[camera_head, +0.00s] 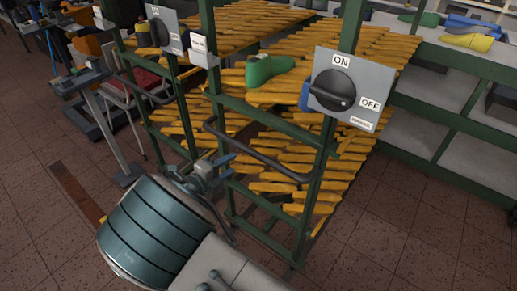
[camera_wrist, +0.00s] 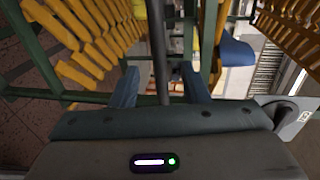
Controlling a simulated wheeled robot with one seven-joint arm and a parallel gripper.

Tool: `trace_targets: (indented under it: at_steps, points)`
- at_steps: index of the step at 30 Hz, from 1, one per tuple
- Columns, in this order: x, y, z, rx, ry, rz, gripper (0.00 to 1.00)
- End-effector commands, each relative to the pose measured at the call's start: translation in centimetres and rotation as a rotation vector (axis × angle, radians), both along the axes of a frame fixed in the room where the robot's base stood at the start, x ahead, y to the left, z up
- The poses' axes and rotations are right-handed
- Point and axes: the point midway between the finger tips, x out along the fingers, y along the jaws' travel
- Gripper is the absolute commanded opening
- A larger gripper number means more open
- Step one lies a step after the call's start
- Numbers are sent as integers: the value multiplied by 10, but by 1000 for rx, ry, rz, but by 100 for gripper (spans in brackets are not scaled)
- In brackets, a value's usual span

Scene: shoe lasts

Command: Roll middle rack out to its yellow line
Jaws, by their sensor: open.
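A green-framed rack (camera_head: 312,190) with slanted rows of yellow-orange pieces stands in front of me in the head view. A dark curved handle (camera_head: 258,155) is fixed across its near side. My gripper (camera_head: 231,167) is open beside this handle, near its left part. In the wrist view a dark bar (camera_wrist: 161,50) runs up from between the open fingers (camera_wrist: 160,82); contact cannot be told. Another green rack with a similar handle (camera_head: 145,91) stands to the left. Which rack is the middle one cannot be told. A brown floor strip (camera_head: 72,188) has a yellow-orange end.
An ON/OFF switch panel (camera_head: 350,88) is on the near rack's right post; another panel (camera_head: 165,29) is further left. A green shoe last (camera_head: 268,70) rests on the rack. Grey shelving (camera_head: 450,70) stands right. A stand (camera_head: 108,120) is left. Tiled floor is clear at lower right.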

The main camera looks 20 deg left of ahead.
Motion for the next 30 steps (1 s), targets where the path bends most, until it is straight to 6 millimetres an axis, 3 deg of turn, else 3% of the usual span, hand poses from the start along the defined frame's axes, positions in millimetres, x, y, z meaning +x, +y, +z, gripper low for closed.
trace_targets:
  at_steps: [5, 15, 21, 30]
  points:
    - [24, -5, -8, -2, 1, 18, 42]
    - [89, -37, -21, 3, 2, 3, 42]
    - [105, -42, -24, 4, 3, 6, 42]
    - [107, -43, -25, 4, 3, 8, 42]
